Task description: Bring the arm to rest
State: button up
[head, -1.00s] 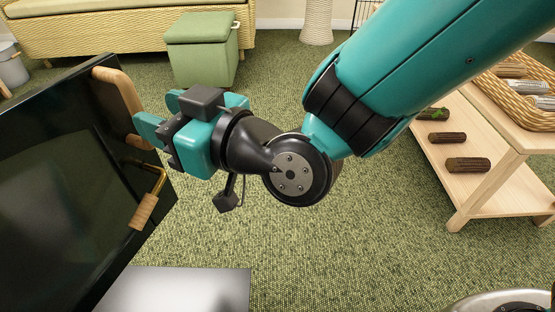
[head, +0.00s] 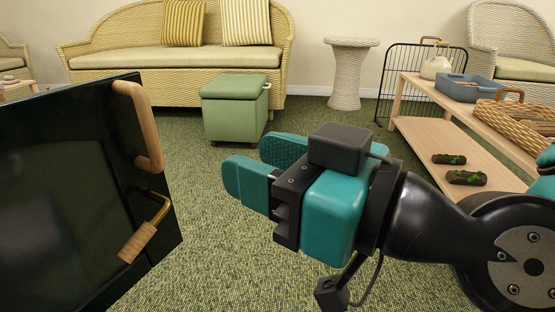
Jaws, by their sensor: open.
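My gripper (head: 252,170) is in the middle of the head view, with two teal fingers pointing left. The fingers are apart with nothing between them. The gripper is clear of the black door-like panel (head: 60,190) at the left. That panel has a wooden handle (head: 143,125) at its upper edge and a brass lever with a wooden grip (head: 138,240) below. My arm runs from the gripper to the right edge of the view, where most of it is cut off.
A green ottoman (head: 235,115) stands before a wicker sofa (head: 180,58). A low wooden shelf table (head: 412,128) at the right holds small logs (head: 467,177), a wicker basket (head: 515,118), a blue-grey tray (head: 468,90) and a kettle (head: 436,66). Green carpet (head: 215,260) lies open below the gripper.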

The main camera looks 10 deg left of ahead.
jog(key=s+d+r+m+g+h+p, duration=0.1)
jog(key=d+r+m+g+h+p, duration=0.1)
jog(key=d+r+h+p, duration=0.45)
jog(key=d+r+m+g+h+p, duration=0.2)
jog(key=d+r+m+p, duration=0.1)
jog(key=d+p, duration=0.65)
jog(key=s+d+r+m+g+h+p, duration=0.1)
jog(key=d+r+m+g+h+p, duration=0.1)
jog(key=d+r+h+p, duration=0.45)
notch_tip(320, 180, up, 35)
jog(key=y+p, duration=0.2)
jog(key=p, duration=3.7)
jog(key=shift+d+f, duration=0.2)
jog(key=shift+d, duration=0.05)
jog(key=shift+w+f, duration=0.1)
jog(key=shift+a, duration=0.1)
